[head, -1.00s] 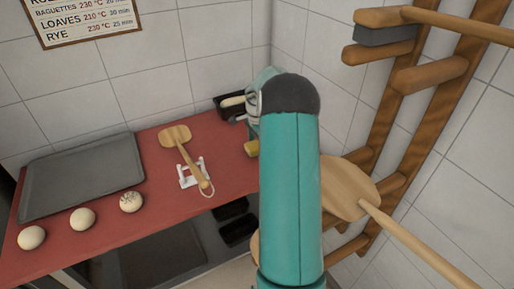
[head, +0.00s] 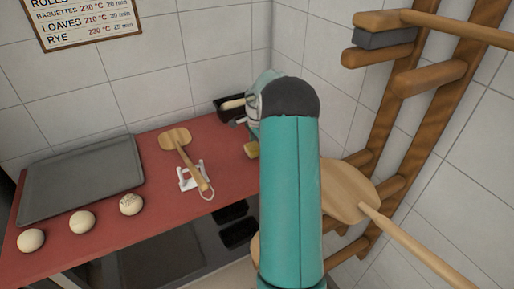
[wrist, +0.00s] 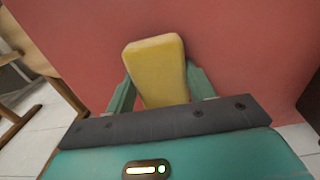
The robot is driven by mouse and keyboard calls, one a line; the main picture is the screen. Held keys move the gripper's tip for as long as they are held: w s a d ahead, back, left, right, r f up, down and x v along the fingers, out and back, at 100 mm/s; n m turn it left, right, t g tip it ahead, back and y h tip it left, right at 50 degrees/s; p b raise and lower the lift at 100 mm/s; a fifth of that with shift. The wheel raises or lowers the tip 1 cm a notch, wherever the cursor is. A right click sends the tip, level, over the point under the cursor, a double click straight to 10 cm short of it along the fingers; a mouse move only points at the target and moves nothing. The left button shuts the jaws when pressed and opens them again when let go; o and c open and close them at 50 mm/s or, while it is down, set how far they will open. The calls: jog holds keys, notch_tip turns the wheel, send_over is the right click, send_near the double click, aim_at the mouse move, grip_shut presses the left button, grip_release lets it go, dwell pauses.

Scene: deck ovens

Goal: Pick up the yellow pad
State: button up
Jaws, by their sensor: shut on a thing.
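The yellow pad (wrist: 157,70) is between the two green fingers of my gripper (wrist: 160,88) in the wrist view, and the fingers are shut on it. The red counter top lies behind it in that view. In the head view a small part of the yellow pad (head: 252,150) shows at the left edge of my teal arm, over the right end of the red counter (head: 228,177). My arm hides the rest of the pad and most of the gripper there. I cannot tell whether the pad touches the counter.
A wooden paddle (head: 184,152) rests on a white stand (head: 186,183). A grey tray (head: 82,180) and dough balls (head: 82,222) lie to the left. A dark bin (head: 230,106) stands behind. A wooden rack (head: 432,130) and a large peel (head: 342,190) are at the right.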

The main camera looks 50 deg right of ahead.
notch_tip(320, 180, up, 2)
jog(key=shift+r, duration=0.15)
jog(key=s+a+r, duration=0.8)
jog(key=a+r, duration=0.2)
jog(key=a, duration=0.1)
jog(key=shift+s, duration=0.25)
jog(key=shift+a, duration=0.1)
